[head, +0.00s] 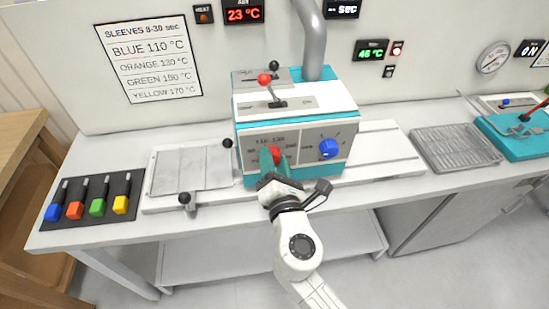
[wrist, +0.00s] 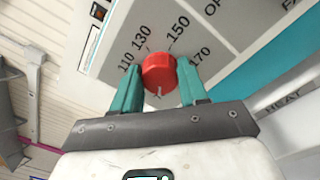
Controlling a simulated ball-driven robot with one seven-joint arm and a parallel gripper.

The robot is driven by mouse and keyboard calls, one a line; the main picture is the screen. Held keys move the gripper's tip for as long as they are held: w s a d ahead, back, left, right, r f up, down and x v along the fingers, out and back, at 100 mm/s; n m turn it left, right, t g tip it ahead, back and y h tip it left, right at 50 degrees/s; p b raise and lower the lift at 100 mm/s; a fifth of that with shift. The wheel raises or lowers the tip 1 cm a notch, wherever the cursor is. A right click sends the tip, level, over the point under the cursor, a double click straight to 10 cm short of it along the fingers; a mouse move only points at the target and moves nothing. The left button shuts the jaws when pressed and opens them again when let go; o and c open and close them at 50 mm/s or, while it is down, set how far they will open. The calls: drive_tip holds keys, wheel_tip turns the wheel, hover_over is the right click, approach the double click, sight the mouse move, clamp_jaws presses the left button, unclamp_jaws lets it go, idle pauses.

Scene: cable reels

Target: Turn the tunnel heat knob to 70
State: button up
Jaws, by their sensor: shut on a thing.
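The red knob (head: 274,154) sits on the grey front panel (head: 300,155) of the teal and white machine. In the wrist view the red knob (wrist: 158,72) has numbers 110, 130, 150 and 170 printed around its far side. A small pale mark shows at its near edge, on the side towards my gripper; I cannot read which number it points to. My gripper (head: 272,160) is at the panel, and its teal fingers (wrist: 157,82) are shut on the red knob from both sides. The lower part of the dial is hidden behind my gripper.
A blue knob (head: 328,148) is right of the red one. A red-tipped lever (head: 264,80) stands on top. Displays read 23 °C (head: 244,14) and 46 °C (head: 371,53). Several coloured-handled tools (head: 97,206) lie at left. A grey rack (head: 455,148) is at right.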

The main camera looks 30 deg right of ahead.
drive_tip(key=shift+a+f+n, duration=0.1)
drive_tip(key=shift+n, duration=0.2)
drive_tip(key=o, duration=1.1)
drive_tip(key=shift+c, duration=0.2)
drive_tip(key=b+v, duration=0.2)
drive_tip(key=v, duration=0.8)
drive_tip(key=shift+s, duration=0.4)
